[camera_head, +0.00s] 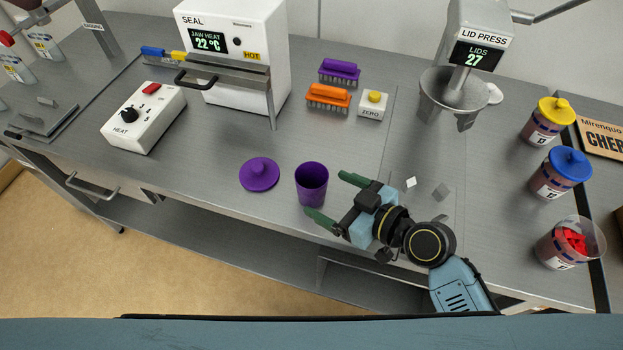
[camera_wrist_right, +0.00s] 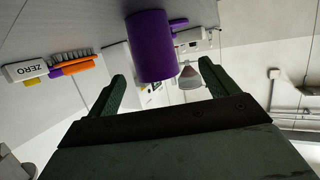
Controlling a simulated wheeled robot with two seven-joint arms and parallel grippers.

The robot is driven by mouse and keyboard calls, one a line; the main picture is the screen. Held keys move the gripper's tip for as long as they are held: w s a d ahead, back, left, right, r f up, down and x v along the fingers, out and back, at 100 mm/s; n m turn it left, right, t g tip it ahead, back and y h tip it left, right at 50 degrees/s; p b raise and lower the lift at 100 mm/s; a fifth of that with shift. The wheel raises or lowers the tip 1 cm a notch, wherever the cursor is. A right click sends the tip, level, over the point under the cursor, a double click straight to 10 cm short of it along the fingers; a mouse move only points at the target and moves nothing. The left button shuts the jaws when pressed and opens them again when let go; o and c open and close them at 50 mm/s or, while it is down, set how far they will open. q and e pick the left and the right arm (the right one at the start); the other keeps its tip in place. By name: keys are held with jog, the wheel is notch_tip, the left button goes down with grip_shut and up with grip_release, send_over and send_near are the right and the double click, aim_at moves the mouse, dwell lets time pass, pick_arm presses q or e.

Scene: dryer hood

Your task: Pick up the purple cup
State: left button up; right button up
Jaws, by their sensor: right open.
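The purple cup (camera_head: 312,184) stands upright and open-topped on the grey metal bench, near its front edge. My right gripper (camera_head: 332,197) is open and empty just to the right of the cup, its green fingers pointing left toward it, with one finger on the far side and one on the near side. In the right wrist view the cup (camera_wrist_right: 151,46) appears ahead of the spread fingers (camera_wrist_right: 160,85), apart from them. A purple lid (camera_head: 260,174) lies on the bench left of the cup. My left gripper is not in view.
Behind the cup are an orange brush (camera_head: 328,97), a purple brush (camera_head: 340,70) and a ZERO button box (camera_head: 373,106). The SEAL machine (camera_head: 240,50), HEAT box (camera_head: 143,118) and lid press (camera_head: 470,60) stand farther back.

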aim_at(305, 174)
jog(key=shift+x, duration=0.8)
jog(key=shift+w+a+f, duration=0.1)
jog(key=shift+w+a, duration=0.1)
jog(key=shift+w, duration=0.1)
jog(key=shift+w+a+p, duration=0.3)
jog(key=shift+w+a, duration=0.35)
jog(key=shift+w, duration=0.1)
jog(key=x, duration=0.3)
jog(key=shift+w+a+r, duration=0.1)
jog(key=shift+w+r, duration=0.15)
jog(key=shift+r, duration=0.05)
jog(key=shift+w+a, duration=0.15)
jog(key=shift+a, duration=0.05)
jog(key=shift+f, duration=0.1)
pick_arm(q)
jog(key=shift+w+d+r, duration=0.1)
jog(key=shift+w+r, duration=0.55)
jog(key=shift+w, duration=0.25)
pick_arm(e)
jog(key=c, duration=1.1)
jog(key=shift+o, duration=0.2)
